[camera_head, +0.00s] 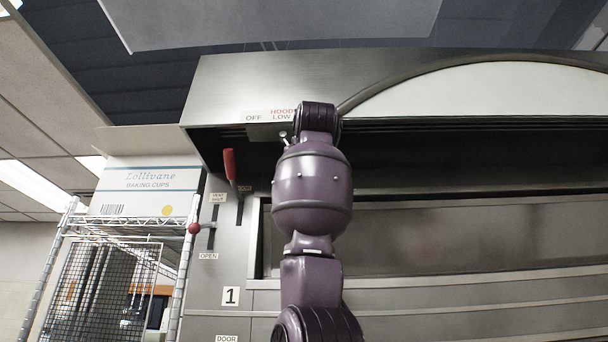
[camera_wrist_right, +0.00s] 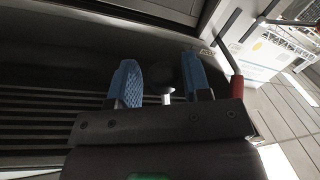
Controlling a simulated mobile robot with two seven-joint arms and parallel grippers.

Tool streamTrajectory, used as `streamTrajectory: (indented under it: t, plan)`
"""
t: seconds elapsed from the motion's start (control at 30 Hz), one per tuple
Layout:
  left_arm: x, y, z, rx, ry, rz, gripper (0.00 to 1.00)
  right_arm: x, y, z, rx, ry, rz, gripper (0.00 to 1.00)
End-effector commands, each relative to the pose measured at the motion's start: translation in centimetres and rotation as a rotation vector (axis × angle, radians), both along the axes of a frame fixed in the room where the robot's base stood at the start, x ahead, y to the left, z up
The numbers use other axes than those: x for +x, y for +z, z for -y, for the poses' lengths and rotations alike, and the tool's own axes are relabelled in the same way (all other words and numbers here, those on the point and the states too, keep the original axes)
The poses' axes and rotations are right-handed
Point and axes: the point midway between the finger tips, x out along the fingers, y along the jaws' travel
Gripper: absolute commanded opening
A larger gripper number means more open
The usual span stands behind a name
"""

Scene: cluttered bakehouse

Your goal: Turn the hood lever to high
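The hood label (camera_head: 268,116) reads OFF, LOW and HOOD on the front of the steel hood (camera_head: 235,88). My right arm rises in front of it and covers the rest of the label and my gripper in the head view. In the right wrist view my right gripper (camera_wrist_right: 160,62) has its two blue fingers apart. A short bright metal stem (camera_wrist_right: 167,96) with a dark round end, apparently the hood lever, shows between the fingers. I cannot tell whether either finger touches it. My left gripper is not in view.
A red-handled lever (camera_head: 230,165) stands left of my arm; its red grip shows close to the gripper's right side in the wrist view (camera_wrist_right: 237,88). A red ball knob (camera_head: 194,229) sits lower left. A wire rack (camera_head: 110,238) carries a baking cups box (camera_head: 150,183).

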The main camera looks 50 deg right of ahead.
Motion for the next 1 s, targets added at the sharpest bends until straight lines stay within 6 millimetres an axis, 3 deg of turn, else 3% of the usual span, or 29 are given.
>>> streamTrajectory:
  t: [0.47,1.0]
  plan:
    - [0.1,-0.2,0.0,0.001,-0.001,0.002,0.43,-0.5,-0.1,-0.7,0.0,0.001,-0.003,0.54]
    - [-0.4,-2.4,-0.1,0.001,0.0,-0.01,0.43,-7.1,0.4,-6.2,-0.001,0.001,-0.002,0.54]
